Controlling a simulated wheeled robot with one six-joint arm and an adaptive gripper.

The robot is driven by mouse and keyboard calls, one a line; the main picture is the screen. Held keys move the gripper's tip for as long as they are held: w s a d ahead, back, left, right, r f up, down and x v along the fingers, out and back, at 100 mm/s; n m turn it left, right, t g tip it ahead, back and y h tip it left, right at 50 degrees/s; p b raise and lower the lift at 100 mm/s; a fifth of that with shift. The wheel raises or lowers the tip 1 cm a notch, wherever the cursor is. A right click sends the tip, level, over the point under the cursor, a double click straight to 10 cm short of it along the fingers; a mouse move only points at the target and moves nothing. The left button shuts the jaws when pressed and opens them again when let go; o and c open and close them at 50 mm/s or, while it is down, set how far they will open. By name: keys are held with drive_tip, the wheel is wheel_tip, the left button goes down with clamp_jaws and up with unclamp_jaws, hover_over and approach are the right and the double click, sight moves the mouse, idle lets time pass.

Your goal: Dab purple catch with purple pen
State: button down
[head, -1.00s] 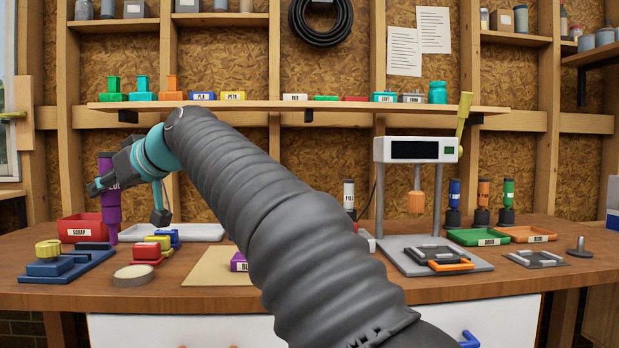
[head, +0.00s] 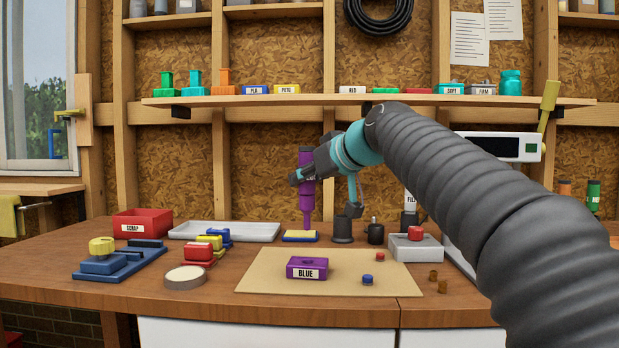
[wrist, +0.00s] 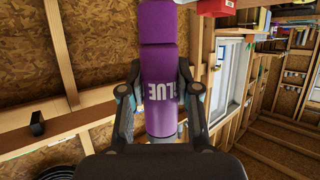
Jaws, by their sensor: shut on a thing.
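The purple pen (head: 307,208) hangs upright in my gripper (head: 303,176), narrow tip down, above the back of the bench. In the wrist view the pen (wrist: 158,62) sits between both fingers of my gripper (wrist: 160,92), and part of its white label, "LUE", shows. A purple block labelled "BLUE" (head: 307,268) lies on the tan mat (head: 262,283), in front of and below the pen; it is the only purple part there and looks like the catch. The pen tip is apart from it. A dark spot shows on the block's top.
A yellow-and-blue pad (head: 300,236) and black holder (head: 343,230) stand behind the mat. A red SCRAP bin (head: 143,224), grey tray (head: 225,231) and blue fixture (head: 120,262) are left. Small red and blue caps lie on the mat.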

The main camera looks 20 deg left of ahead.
sight(309, 218)
drive_tip(key=shift+d, duration=0.1)
drive_tip(key=shift+f+b, duration=2.7)
drive_tip(key=shift+f, duration=0.2)
drive_tip(key=shift+f+b, duration=1.1)
drive_tip(key=shift+f, duration=0.15)
drive_tip(key=shift+r+p, duration=0.65)
drive_tip(key=shift+r, duration=0.05)
drive_tip(key=shift+r+p, duration=2.15)
drive_tip(key=shift+r, duration=0.2)
